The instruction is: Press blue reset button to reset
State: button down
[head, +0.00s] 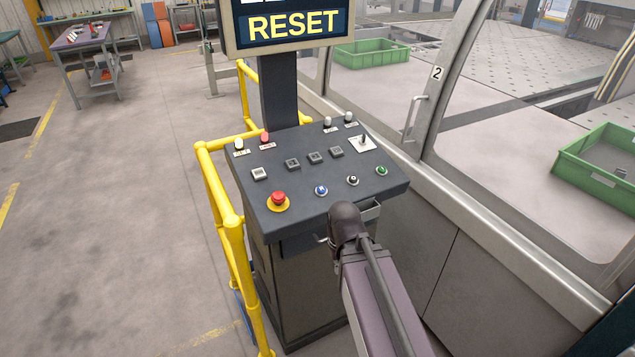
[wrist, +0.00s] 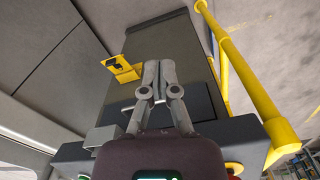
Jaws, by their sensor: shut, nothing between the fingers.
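The blue button (head: 321,190) is on the sloped dark control panel (head: 330,209), right of the red emergency stop (head: 278,199) with its yellow collar. My gripper (wrist: 158,68) shows in the wrist view with both fingers together and nothing between them. It is over the front of the console's pedestal (wrist: 200,75). In the head view my arm comes in from the lower right, its dark rounded end at the panel's front edge; the fingers are hidden there. The blue button does not show clearly in the wrist view. No contact with it is visible.
A screen (head: 293,25) above the panel reads RESET. A yellow guard rail (head: 232,222) runs along the left side. A glazed machine wall (head: 465,205) stands on the right. Floor at the left is open.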

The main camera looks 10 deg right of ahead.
jog(key=shift+d, duration=0.25)
notch_tip(320, 180, up, 19)
jog(key=n+t+p, duration=0.2)
jog(key=n+p, duration=0.1)
jog(key=p, duration=1.6)
send_over(322, 189)
jog(key=s+d, duration=0.1)
jog(key=s, duration=0.2)
jog(key=shift+s+r+y, duration=0.1)
jog(key=shift+s+y, duration=0.1)
jog(key=shift+y, duration=0.2)
jog(key=shift+f+b, duration=0.2)
jog(key=shift+b, duration=0.15)
jog(key=w+f+b, duration=0.1)
jog(key=f+b, duration=0.3)
jog(key=w+f+b, duration=0.1)
jog(key=f+b, duration=0.3)
jog(key=w+f+b, duration=0.1)
jog(key=f+b, duration=0.4)
jog(key=shift+a, duration=0.35)
jog(key=shift+a+f, duration=0.1)
jog(key=shift+f, duration=0.05)
jog(key=shift+f, duration=0.1)
